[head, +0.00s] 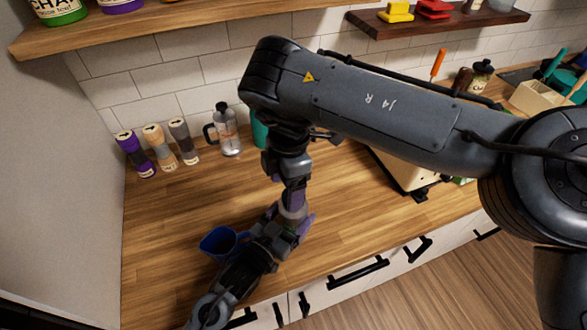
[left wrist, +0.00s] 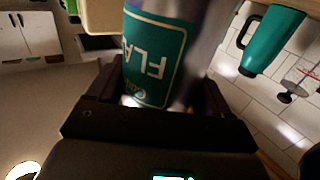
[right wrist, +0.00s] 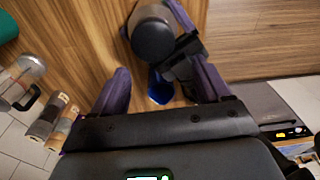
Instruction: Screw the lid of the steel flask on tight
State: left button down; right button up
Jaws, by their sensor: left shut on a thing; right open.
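The steel flask, with a teal label, shows large in the left wrist view (left wrist: 155,55). My left gripper (head: 291,215) is shut around its body above the counter. In the head view, only a pale bit of the flask (head: 293,210) shows between the grippers. In the right wrist view, the dark round lid (right wrist: 153,40) sits on the flask's top end; how tight it is I cannot tell. My right gripper (right wrist: 160,78) is open and empty over the lid end, its fingers apart from the lid. In the head view, my right gripper (head: 291,182) hides the lid.
A blue cup (head: 220,243) stands beside my left gripper. Three jars (head: 158,147), a black-handled glass jug (head: 227,130) and a teal tumbler (head: 259,130) stand along the wall. A pale boxy object (head: 400,172) stands right. The left counter is mostly clear.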

jog(key=n, duration=0.4)
jog(key=shift+s+a+n, duration=0.1)
jog(key=shift+n, duration=0.2)
jog(key=n, duration=0.4)
jog(key=shift+n, duration=0.3)
jog(key=n, duration=0.4)
jog(key=shift+n, duration=0.3)
jog(key=n, duration=0.3)
jog(key=shift+r+n, duration=0.15)
jog(key=shift+n, duration=0.15)
jog(key=n, duration=0.3)
jog(key=shift+d+r, duration=0.2)
jog(key=shift+d+r+n, duration=0.15)
jog(key=shift+r+n, duration=0.05)
jog(key=shift+n, duration=0.3)
jog(key=shift+w+d+r, duration=0.4)
jog(key=shift+r, duration=0.1)
jog(key=shift+w+d+r+t+h, duration=0.1)
jog(key=shift+w+r+t+h, duration=0.1)
jog(key=shift+r+t+h, duration=0.25)
